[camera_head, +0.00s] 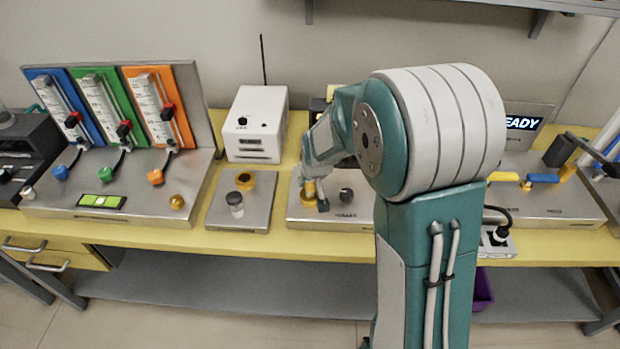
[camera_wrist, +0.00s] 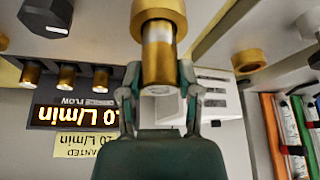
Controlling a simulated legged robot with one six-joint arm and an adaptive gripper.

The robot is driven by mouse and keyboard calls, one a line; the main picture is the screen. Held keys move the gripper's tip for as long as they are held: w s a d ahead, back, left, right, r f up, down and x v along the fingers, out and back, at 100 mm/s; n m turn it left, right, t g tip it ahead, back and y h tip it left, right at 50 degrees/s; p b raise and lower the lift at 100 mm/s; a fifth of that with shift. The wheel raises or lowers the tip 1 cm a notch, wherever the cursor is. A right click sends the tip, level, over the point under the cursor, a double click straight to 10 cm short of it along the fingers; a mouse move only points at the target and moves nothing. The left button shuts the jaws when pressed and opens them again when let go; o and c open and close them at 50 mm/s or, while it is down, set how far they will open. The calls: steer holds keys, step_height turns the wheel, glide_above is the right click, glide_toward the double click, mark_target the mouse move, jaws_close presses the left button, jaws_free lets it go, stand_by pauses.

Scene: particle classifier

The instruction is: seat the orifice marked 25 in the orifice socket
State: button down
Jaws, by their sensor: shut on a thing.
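My gripper (camera_head: 311,182) is low over a steel plate (camera_head: 345,216) on the bench. In the wrist view my gripper (camera_wrist: 159,76) has its fingers on either side of a brass orifice (camera_wrist: 158,53) with a silvery band. It is shut on this piece. A wider brass collar (camera_wrist: 158,13) lies directly beyond the orifice, in line with it; it looks like the socket. I cannot tell how deep the orifice sits in it. No number is readable on the held piece. Several similar brass pieces (camera_wrist: 66,76) stand in a row beside the flow display (camera_wrist: 72,116).
A dark knob (camera_head: 346,194) is close to the right of my gripper. A smaller plate with a brass ring (camera_head: 244,179) and a capped vial (camera_head: 236,203) is to the left. A white box (camera_head: 256,126) stands behind. Flowmeter panels (camera_head: 110,108) are at far left.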

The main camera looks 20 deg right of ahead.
steer(key=shift+f, duration=0.85)
steer(key=shift+c, duration=1.1)
jaws_free()
steer(key=v, duration=1.2)
steer(key=s+r, duration=0.4)
steer(key=s, duration=0.7)
steer(key=s+r, duration=0.5)
steer(key=s, duration=0.6)
steer(key=shift+s+t, duration=0.35)
steer(key=shift+t, duration=0.05)
